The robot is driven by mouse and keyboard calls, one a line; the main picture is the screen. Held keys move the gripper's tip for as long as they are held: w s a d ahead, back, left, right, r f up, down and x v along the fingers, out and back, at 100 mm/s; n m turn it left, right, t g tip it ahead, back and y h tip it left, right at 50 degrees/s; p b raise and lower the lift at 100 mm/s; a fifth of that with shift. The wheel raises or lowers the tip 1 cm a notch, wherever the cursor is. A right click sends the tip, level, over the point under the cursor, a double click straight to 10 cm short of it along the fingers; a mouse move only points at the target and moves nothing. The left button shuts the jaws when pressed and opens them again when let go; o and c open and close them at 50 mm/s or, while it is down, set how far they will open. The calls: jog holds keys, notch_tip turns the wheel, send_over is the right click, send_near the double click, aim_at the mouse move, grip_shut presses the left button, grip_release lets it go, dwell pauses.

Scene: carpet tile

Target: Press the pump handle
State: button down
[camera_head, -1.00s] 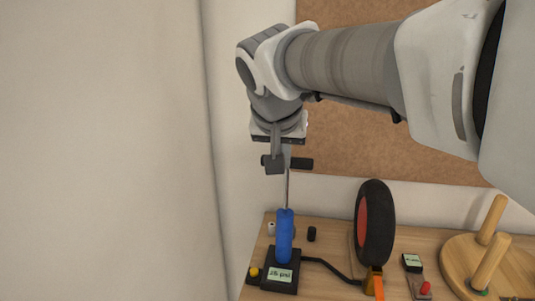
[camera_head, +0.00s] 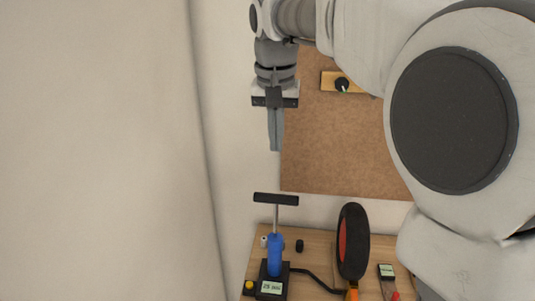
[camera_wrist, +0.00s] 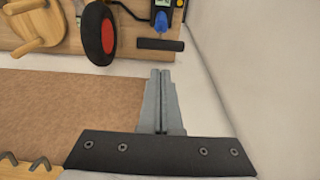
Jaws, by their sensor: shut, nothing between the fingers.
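The pump stands upright on the wooden table, with a blue cylinder (camera_head: 274,254), a thin metal rod and a black T-shaped handle (camera_head: 276,199) at the top. The handle is raised, with the rod showing below it. A display on the pump's black base (camera_head: 271,287) shows a psi reading, its digits hard to read. My gripper (camera_head: 275,148) is shut and empty, pointing down above the handle with a clear gap between them. In the wrist view the fingers (camera_wrist: 160,72) are together, and the handle (camera_wrist: 160,45) lies beyond their tips.
A black wheel with a red hub (camera_head: 352,242) stands right of the pump, joined by a black hose. A small meter (camera_head: 386,271) lies farther right.

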jog(key=shift+r, duration=0.15)
dwell(0.3)
send_over(276, 230)
notch_tip(276, 230, down, 14)
jog(key=shift+a+r, duration=0.1)
jog(key=shift+r, duration=0.05)
dwell(0.4)
jog(key=f+b, duration=0.3)
jog(key=f, duration=0.3)
jog(key=f+b, duration=0.4)
jog(key=f, duration=0.3)
jog(key=shift+s+b, duration=0.2)
jog(key=shift+b, duration=0.1)
jog(key=shift+r, duration=0.1)
jog(key=shift+r+p, duration=0.25)
jog(key=shift+p, duration=0.1)
notch_tip(276, 230, up, 14)
jog(key=s+p, duration=0.1)
jog(key=p, duration=0.2)
jog(key=shift+s+a, duration=0.25)
jog(key=shift+s, duration=0.15)
dwell(0.7)
